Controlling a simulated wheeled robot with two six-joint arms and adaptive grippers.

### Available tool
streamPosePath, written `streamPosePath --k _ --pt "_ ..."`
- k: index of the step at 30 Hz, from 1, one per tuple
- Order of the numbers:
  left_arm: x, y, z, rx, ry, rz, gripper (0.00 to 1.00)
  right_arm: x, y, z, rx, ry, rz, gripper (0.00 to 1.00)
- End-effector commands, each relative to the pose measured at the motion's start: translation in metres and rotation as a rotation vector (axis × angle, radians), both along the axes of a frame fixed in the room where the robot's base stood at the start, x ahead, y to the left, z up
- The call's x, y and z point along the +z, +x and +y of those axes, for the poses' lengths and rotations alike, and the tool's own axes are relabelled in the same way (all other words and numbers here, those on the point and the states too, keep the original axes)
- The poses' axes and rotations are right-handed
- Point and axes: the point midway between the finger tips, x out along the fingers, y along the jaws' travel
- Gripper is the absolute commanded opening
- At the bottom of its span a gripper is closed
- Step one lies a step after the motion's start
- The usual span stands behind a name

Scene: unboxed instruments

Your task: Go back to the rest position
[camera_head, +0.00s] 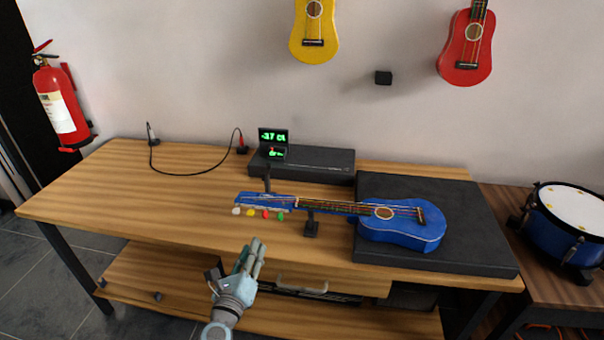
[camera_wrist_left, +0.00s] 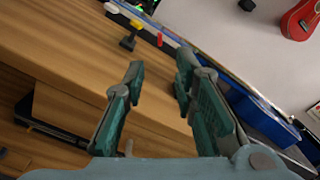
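My left gripper (camera_head: 255,257) is in front of the table's front edge, below the headstock of the blue guitar (camera_head: 403,235). In the left wrist view its fingers (camera_wrist_left: 160,78) stand apart with nothing between them, so it is open. The guitar lies with its body on a dark flat block (camera_head: 470,225) and its neck over a small black stand (camera_head: 311,228). Its coloured tuning pegs hang at the left end. My right gripper is in neither view.
A tuner with a green display (camera_head: 273,138) stands on a black box (camera_head: 325,164) with a cable running left. The wooden table (camera_head: 130,185) is clear on its left. A blue drum (camera_head: 565,218) stands right, a fire extinguisher (camera_head: 62,108) left. Yellow (camera_head: 314,30) and red (camera_head: 466,45) guitars hang on the wall.

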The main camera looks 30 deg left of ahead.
Motion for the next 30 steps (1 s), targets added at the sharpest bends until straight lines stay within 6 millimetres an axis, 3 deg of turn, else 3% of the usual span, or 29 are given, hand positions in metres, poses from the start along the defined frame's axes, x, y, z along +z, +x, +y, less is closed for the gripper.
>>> streamPosePath --k 6,8,11,14,15,17,18,21,25,27,30 --pt "-0.002 0.001 -0.001 -0.005 -0.073 -0.016 0.26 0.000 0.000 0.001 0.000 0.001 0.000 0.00" --pt "-0.025 -0.003 0.003 0.009 -0.231 0.001 0.26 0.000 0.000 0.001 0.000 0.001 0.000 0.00" --pt "-0.097 -0.022 0.013 0.099 -0.565 0.080 0.26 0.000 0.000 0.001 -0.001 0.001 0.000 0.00" --pt "-0.194 -0.071 0.015 0.306 -0.978 0.166 0.26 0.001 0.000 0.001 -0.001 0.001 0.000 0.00" --pt "-0.232 -0.097 0.012 0.417 -1.139 0.189 0.26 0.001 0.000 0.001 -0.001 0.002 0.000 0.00" --pt "-0.282 -0.143 0.002 0.604 -1.360 0.206 0.26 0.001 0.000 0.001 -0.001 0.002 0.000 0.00" --pt "-0.312 -0.177 -0.008 0.743 -1.493 0.204 0.26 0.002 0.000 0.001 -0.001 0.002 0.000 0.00" --pt "-0.367 -0.263 -0.039 1.098 -1.738 0.167 0.26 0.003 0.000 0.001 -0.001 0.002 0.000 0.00" --pt "-0.401 -0.350 -0.078 1.438 -1.855 0.121 0.26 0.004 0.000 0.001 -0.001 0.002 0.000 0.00" --pt "-0.407 -0.376 -0.094 1.524 -1.859 0.128 0.26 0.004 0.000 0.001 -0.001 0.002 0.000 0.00" --pt "-0.409 -0.386 -0.108 1.552 -1.862 0.146 0.26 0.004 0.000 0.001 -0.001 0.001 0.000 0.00"
